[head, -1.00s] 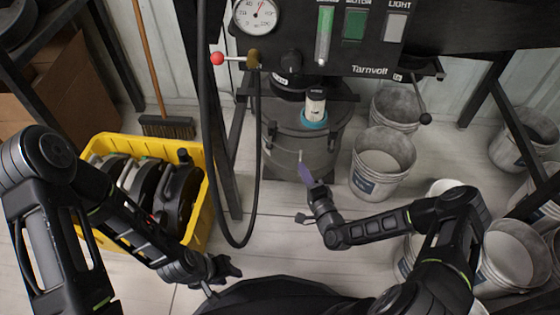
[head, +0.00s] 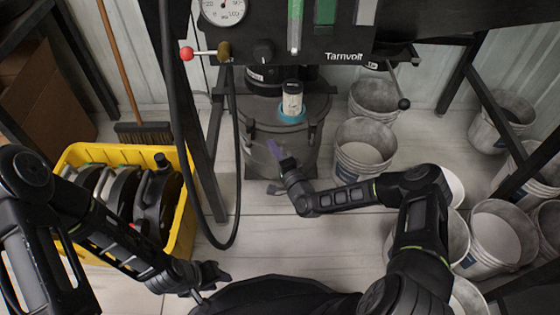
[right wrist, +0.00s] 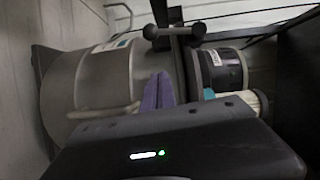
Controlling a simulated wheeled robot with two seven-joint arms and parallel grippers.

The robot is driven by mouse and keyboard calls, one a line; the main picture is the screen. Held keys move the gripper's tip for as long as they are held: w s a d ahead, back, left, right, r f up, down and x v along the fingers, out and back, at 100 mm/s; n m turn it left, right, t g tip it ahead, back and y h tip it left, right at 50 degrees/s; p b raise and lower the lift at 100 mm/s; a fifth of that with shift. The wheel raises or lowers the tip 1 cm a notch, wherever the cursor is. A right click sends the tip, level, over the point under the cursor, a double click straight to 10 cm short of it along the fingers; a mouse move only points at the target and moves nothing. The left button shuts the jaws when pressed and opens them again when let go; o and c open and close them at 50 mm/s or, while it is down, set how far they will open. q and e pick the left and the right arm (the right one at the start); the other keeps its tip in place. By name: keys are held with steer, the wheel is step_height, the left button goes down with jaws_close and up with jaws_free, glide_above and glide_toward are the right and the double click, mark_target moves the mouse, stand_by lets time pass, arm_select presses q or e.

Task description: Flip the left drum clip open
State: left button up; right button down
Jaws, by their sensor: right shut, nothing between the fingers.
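The grey drum (head: 252,155) stands under the black panel, and it fills the left of the right wrist view (right wrist: 75,75). My right gripper (head: 275,151) is at the near side of the drum, its purple fingers together and empty. They also show in the right wrist view (right wrist: 157,92), in front of the drum wall. A pale bent bar (right wrist: 103,112) on the drum lies just left of the fingers; I cannot tell if it is the left clip. The clip's state is not clear. My left gripper (head: 222,275) is low in the head view, away from the drum; its fingers are unclear.
A yellow crate (head: 185,225) holding dark round parts is at the left. Several white buckets (head: 362,150) stand to the right. A black hose (head: 237,200) hangs left of the drum. A red-knobbed lever (head: 187,54) sticks out above. Pale floor shows between crate and drum.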

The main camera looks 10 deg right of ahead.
mark_target(249, 138)
arm_select(q)
steer(key=shift+w+f+b, duration=0.1)
steer(key=shift+f+b, duration=0.3)
steer(key=shift+f, duration=0.3)
arm_select(e)
steer(key=shift+w+a+f, duration=0.1)
steer(key=shift+w+a, duration=0.1)
steer(key=shift+a, duration=0.5)
steer(key=shift+w+a, duration=0.2)
steer(key=shift+a, duration=0.5)
steer(key=shift+w+a+f, duration=0.1)
steer(key=shift+w+a, duration=0.1)
steer(key=shift+a, duration=0.5)
